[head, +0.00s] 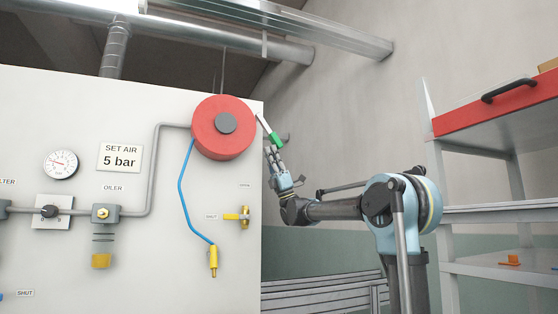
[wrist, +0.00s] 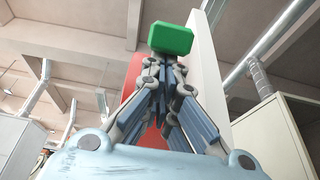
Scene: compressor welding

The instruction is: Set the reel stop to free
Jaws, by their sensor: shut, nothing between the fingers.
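The red hose reel (head: 224,127) with a grey hub is mounted at the upper right of the white panel. At its right side a thin lever with a green grip (head: 273,137) slants down to the right; I take this for the reel stop. My gripper (head: 269,149) is shut and empty, with its fingertips just below the green grip. In the wrist view the green grip (wrist: 172,39) is right beyond the shut fingertips (wrist: 164,64); I cannot tell whether they touch. The red reel (wrist: 131,77) shows partly behind the fingers.
The white panel (head: 120,245) carries a gauge (head: 61,164), an oiler (head: 104,214), a yellow valve (head: 240,216) and a blue hose (head: 184,200). A shelf unit with a red drawer (head: 510,107) stands to the right.

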